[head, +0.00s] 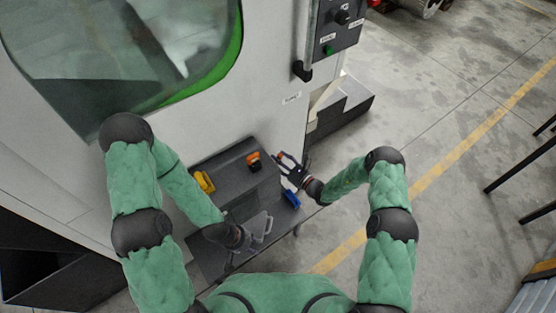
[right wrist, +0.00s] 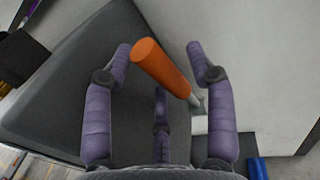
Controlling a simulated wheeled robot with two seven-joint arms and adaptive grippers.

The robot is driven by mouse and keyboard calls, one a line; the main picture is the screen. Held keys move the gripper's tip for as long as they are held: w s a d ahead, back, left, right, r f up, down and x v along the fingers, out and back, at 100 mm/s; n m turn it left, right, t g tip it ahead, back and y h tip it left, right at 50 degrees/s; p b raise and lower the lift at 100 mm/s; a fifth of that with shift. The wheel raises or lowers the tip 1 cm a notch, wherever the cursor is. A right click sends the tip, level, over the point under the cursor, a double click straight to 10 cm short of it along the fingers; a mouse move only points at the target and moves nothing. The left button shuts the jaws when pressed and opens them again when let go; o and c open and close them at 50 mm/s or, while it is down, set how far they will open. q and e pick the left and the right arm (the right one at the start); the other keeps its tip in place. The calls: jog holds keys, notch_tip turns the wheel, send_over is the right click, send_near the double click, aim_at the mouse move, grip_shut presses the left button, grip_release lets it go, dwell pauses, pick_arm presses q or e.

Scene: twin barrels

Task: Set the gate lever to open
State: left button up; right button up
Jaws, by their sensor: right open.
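In the right wrist view, a lever with a thick orange handle (right wrist: 163,68) stands on a thin metal rod. It lies between the spread fingers of my right gripper (right wrist: 158,55), with no clear contact visible. I cannot read any label that marks it as the gate lever. In the head view, my right gripper (head: 287,163) is open at the right end of a dark panel (head: 222,170). An orange piece (head: 254,158) stands just left of it. My left gripper (head: 262,230) hangs over the lower part of the panel, apart from the orange piece. Its finger opening is unclear.
A yellow piece (head: 205,182) and a blue piece (head: 292,198) are also on the panel. A pale machine (head: 262,95) with a green-edged window stands behind. A control box (head: 335,28) with a black handle (head: 302,71) is higher up. Open floor lies at the right.

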jog(key=shift+w+a, duration=0.25)
jog(key=shift+a, duration=0.05)
grip_shut()
